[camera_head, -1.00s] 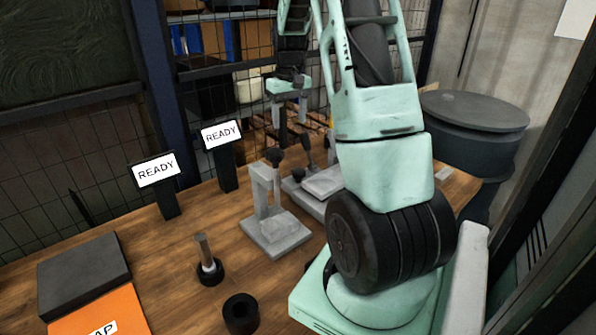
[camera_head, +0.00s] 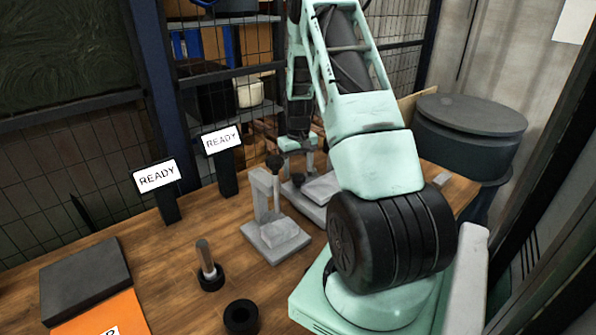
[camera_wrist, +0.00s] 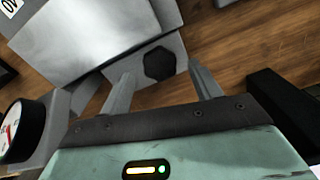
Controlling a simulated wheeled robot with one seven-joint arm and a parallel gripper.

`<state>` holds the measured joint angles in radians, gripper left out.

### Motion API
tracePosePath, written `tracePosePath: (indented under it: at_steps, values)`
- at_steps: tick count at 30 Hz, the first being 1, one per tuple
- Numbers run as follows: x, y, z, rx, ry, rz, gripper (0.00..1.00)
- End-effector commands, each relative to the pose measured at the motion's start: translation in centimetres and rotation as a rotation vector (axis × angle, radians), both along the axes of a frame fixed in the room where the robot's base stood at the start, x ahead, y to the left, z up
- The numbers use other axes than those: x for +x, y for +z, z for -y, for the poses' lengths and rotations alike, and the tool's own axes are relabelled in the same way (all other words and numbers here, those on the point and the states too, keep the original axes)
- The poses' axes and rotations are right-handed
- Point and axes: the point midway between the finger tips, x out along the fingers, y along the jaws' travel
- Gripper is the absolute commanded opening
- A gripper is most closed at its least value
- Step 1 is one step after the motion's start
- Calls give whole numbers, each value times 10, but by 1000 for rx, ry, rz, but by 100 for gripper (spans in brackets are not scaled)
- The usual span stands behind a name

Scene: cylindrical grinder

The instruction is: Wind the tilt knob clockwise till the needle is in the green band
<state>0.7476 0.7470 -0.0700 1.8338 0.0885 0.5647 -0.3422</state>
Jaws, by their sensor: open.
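A black six-sided knob (camera_wrist: 159,63), which looks like the tilt knob, sits on a grey block in the wrist view. My gripper (camera_wrist: 160,70) is open, with one finger to each side of the knob. I cannot tell whether the fingers touch it. A round gauge (camera_wrist: 14,132) with a black rim and a white and red face is cut off at the wrist view's left edge. Its needle reading and green band cannot be made out. In the head view my gripper (camera_head: 298,158) points down over the grey machine (camera_head: 318,192).
A grey stand (camera_head: 272,235) with a black ball stands left of the machine. Two READY signs (camera_head: 157,176) stand behind it. A peg in a black ring (camera_head: 209,268), a black ring (camera_head: 241,317) and an orange box (camera_head: 105,318) are at front left. Bare wood lies between.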

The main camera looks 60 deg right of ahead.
Motion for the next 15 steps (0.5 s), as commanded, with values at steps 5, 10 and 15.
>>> tracePosePath:
  at_steps: [5, 10, 15]
  values:
    - [0, -17, 0, 0, 0, 0, 63]
    - [0, -22, 0, -1, 0, 1, 63]
    - [0, -22, 0, -1, 0, 1, 63]
